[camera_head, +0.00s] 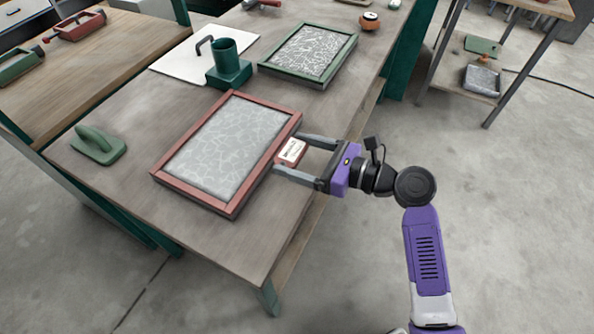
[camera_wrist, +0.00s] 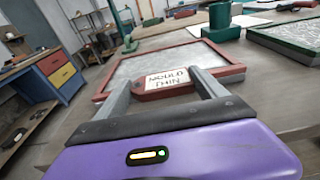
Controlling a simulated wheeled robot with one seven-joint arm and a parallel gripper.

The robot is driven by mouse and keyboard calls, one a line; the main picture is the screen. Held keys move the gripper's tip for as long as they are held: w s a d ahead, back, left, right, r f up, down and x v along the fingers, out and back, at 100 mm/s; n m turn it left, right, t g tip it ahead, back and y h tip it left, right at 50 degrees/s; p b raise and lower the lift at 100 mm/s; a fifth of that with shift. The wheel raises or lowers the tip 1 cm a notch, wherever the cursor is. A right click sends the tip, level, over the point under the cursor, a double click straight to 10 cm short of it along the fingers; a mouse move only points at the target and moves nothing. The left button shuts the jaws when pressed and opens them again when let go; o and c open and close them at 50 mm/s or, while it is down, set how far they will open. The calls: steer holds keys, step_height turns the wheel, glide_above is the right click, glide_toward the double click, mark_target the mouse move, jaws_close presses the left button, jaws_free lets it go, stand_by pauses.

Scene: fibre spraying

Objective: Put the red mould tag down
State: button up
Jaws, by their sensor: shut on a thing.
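The red mould tag (camera_head: 291,152) is between the two fingers of my gripper (camera_head: 288,154), at the right edge of the red-framed mould (camera_head: 190,196). In the wrist view the tag (camera_wrist: 168,84) has a red body and a white label reading "MOULD THIN". My gripper (camera_wrist: 167,86) is shut on it, one finger at each end. The red-framed mould (camera_wrist: 226,72) lies flat on the table just beyond the tag, with a pale grey veined surface inside. I cannot tell whether the tag touches the frame or the table.
The grey table (camera_head: 235,245) is bare in front of the mould. A green float (camera_head: 98,145) lies to the left. A green cup on a base (camera_head: 228,68), a white sheet (camera_head: 180,62) and a green-framed mould (camera_head: 345,52) are behind. A shelf unit (camera_head: 455,65) stands at right.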

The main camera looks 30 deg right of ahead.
steer(key=shift+f+b, duration=0.35)
steer(key=shift+f, duration=2.55)
steer(key=shift+f, duration=0.15)
steer(key=o, duration=1.3)
steer(key=shift+c, duration=0.2)
steer(key=shift+s+d, duration=0.15)
steer(key=v, duration=1.1)
steer(key=shift+s+d+r, duration=0.2)
steer(key=shift+s+r, duration=0.05)
steer(key=shift+s, duration=0.05)
steer(key=shift+f, duration=0.1)
